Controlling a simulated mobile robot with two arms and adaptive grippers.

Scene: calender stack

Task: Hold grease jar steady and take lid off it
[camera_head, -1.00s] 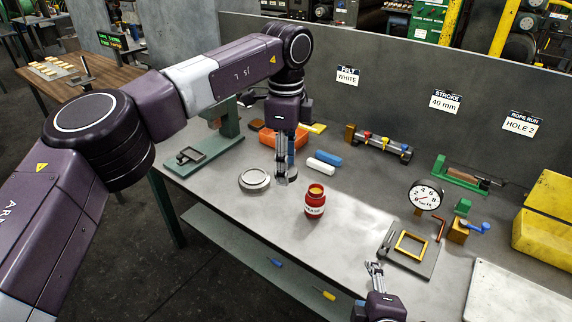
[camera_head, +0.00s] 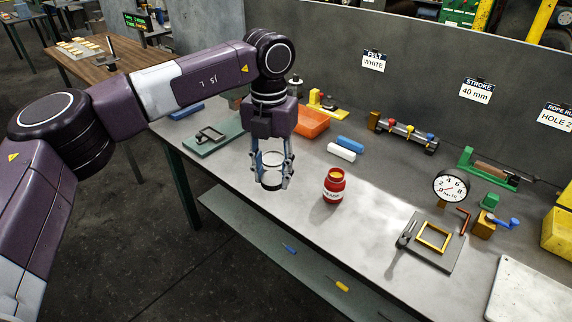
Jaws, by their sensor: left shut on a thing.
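The red grease jar (camera_head: 334,187) stands upright on the grey bench, with a white label and yellow showing within its top rim. No hand touches it. My left gripper (camera_head: 272,180) points down to the left of the jar, apart from it. Its fingers are spread wide and closed on a round, pale metal disc (camera_head: 271,159). The fingers partly hide this disc, and I cannot tell whether it is clear of the bench or whether it is the jar's lid. My right gripper is not in view.
An orange bin (camera_head: 311,122) stands behind the left gripper. White and blue cylinders (camera_head: 341,152) lie behind the jar. A dial gauge (camera_head: 450,187) and a plate with a yellow frame (camera_head: 433,237) are to the right. Bench around the jar is clear.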

